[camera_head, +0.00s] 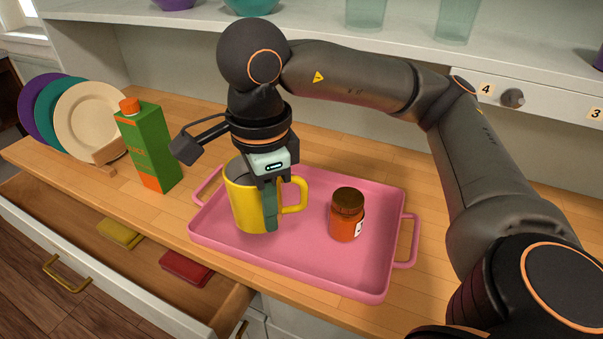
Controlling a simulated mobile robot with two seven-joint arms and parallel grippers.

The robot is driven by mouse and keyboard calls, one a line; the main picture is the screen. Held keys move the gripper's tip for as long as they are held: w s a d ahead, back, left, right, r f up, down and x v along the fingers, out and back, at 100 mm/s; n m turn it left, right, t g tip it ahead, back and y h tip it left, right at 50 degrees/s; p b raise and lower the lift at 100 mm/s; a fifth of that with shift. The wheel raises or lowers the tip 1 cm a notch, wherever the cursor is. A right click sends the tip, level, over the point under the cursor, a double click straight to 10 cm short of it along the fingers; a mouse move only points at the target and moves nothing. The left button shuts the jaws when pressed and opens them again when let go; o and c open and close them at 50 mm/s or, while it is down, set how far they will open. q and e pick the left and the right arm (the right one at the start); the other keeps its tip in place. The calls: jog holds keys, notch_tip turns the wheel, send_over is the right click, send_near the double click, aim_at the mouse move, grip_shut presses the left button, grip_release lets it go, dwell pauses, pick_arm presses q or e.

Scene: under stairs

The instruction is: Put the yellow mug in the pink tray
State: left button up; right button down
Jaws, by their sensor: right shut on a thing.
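The yellow mug (244,207) is upright over the left part of the pink tray (310,267), its handle pointing right. I cannot tell whether its base touches the tray floor. My right gripper (270,205) comes down from above and is shut on the mug's wall at the handle side. Part of the mug's rim and wall is hidden behind the gripper. The pink tray lies on the wooden counter and has a handle at each end. My left gripper is not in view.
An orange jar (345,220) with a brown lid stands in the tray, right of the mug. A green carton (150,147) stands left of the tray. Racked plates (90,120) are at far left. An open drawer (120,262) below holds yellow and red cloth-like items.

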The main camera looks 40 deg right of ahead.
jog(key=m, duration=0.3)
jog(key=shift+s+d+r, duration=0.1)
jog(key=shift+d+r, duration=0.15)
jog(key=shift+d, duration=0.1)
jog(key=w+d+f, duration=0.2)
jog(key=w, duration=0.1)
jog(key=w+d+f, duration=0.2)
jog(key=w+f, duration=0.1)
jog(key=w, duration=0.1)
jog(key=w+d+f, duration=0.1)
jog(key=w+f, duration=0.2)
jog(key=shift+w+d+f, duration=0.2)
jog(key=shift+w+d, duration=0.15)
jog(key=shift+d, duration=0.05)
jog(key=shift+w+d+f, duration=0.15)
jog(key=shift+w+f, duration=0.15)
jog(key=shift+f, duration=0.15)
notch_tip(320, 180, down, 2)
jog(key=shift+w+d+f, duration=0.15)
jog(key=shift+f, duration=0.55)
jog(key=shift+f, duration=0.1)
